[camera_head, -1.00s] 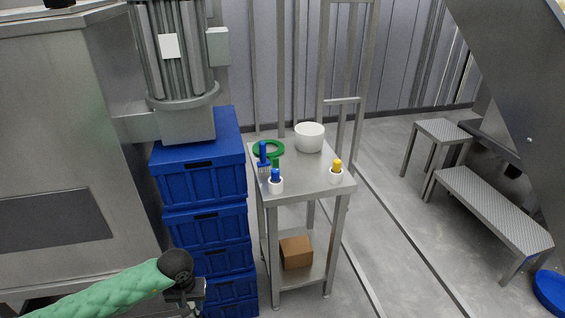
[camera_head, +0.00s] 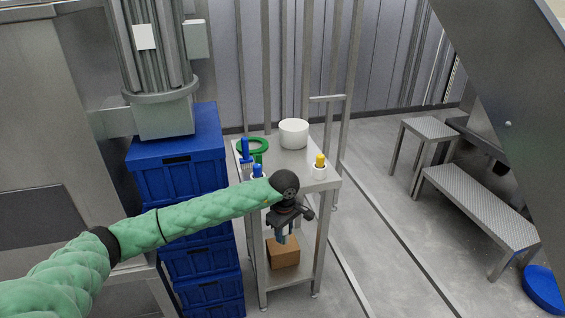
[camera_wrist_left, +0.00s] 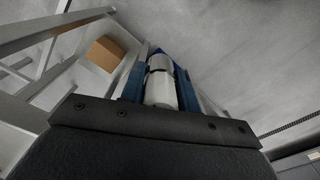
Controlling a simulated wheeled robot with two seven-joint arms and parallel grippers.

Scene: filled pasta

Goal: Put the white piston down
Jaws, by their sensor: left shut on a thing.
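My left gripper (camera_head: 284,236) points down in front of the steel table (camera_head: 300,162), below the level of its top. It is shut on the white piston (camera_wrist_left: 160,82). In the left wrist view the piston is a white cylinder with a dark band, held between two blue fingers. In the head view the piston is hardly visible at the fingers. My right gripper is in neither current view.
A white bowl (camera_head: 293,134), a green ring (camera_head: 266,146), a blue-handled tool (camera_head: 245,148) and blue-topped (camera_head: 257,170) and yellow-topped (camera_head: 320,161) white pieces stand on the table. A brown box (camera_head: 284,254) is on its lower shelf. Blue crates (camera_head: 178,175) are stacked left.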

